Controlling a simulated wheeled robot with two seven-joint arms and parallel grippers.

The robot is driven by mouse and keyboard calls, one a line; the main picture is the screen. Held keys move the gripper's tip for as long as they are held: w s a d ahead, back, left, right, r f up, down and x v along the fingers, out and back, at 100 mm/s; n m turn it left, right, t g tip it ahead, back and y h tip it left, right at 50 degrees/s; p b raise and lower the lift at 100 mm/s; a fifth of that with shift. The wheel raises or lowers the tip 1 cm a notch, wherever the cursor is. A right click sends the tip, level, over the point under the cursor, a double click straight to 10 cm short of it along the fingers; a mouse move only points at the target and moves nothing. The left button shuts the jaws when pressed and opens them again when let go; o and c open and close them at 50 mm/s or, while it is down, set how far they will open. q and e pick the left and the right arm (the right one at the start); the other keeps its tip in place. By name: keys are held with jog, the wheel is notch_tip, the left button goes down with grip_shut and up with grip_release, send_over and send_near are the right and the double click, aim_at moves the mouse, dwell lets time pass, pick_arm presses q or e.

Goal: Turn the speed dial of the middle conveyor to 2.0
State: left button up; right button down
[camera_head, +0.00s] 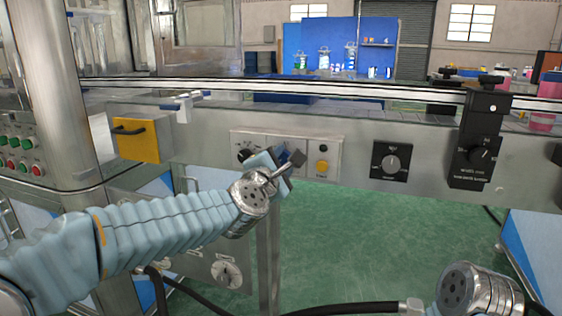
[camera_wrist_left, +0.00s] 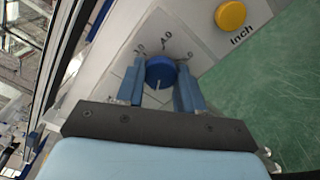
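In the left wrist view a round blue dial (camera_wrist_left: 160,72) with a white pointer mark sits on a pale panel. A printed scale (camera_wrist_left: 166,40) runs around it; its small figures are hard to read. My left gripper (camera_wrist_left: 160,85) has one blue finger on each side of the dial, close against its edges. In the head view my left gripper (camera_head: 270,161) is at the conveyor's front panel (camera_head: 238,138) and covers part of a dark knob (camera_head: 244,155). My right wrist shows at the lower right; its gripper is out of the picture.
A yellow button (camera_wrist_left: 231,15) marked Inch is beside the dial. Further right on the conveyor front are a black dial box (camera_head: 390,161) and a taller black unit with a knob (camera_head: 482,153). A yellow box (camera_head: 136,140) sticks out at left. Green floor below is open.

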pick_arm(q)
jog(key=c, duration=0.4)
jog(key=shift+m, duration=0.4)
jog(key=m+p, duration=0.1)
jog(key=m, duration=0.4)
jog(key=shift+p, duration=0.35)
jog(key=m+p, duration=0.1)
jog(key=m, duration=0.5)
jog(key=shift+p, duration=0.3)
jog(key=o, duration=1.1)
jog(key=shift+c, duration=0.2)
